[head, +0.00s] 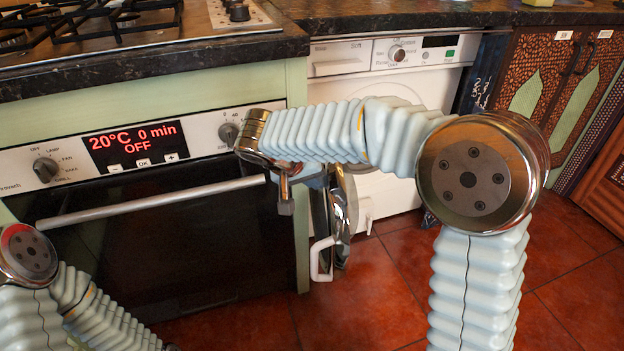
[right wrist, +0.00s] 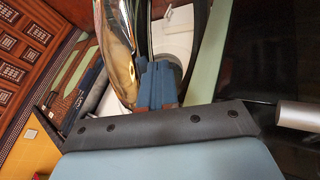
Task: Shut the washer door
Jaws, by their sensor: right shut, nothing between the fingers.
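The white washer (head: 430,90) stands under the counter, right of the oven. Its round door (head: 346,215) is swung open and seen nearly edge-on, with a chrome rim and a white latch or handle part (head: 321,262) at its lower edge. My right arm hides part of the washer front and the door's top. My right gripper (head: 287,207) is on the oven side of the door, shut and empty. In the right wrist view its blue fingers (right wrist: 158,84) are together beside the chrome door (right wrist: 120,45); I cannot tell whether they touch. My left gripper is out of view.
The oven (head: 150,240) with its long bar handle (head: 150,202) is left of the door, close to my right gripper. The counter edge (head: 400,20) is above. Red tiled floor (head: 375,290) is clear below. Patterned cabinets (head: 560,80) stand at right.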

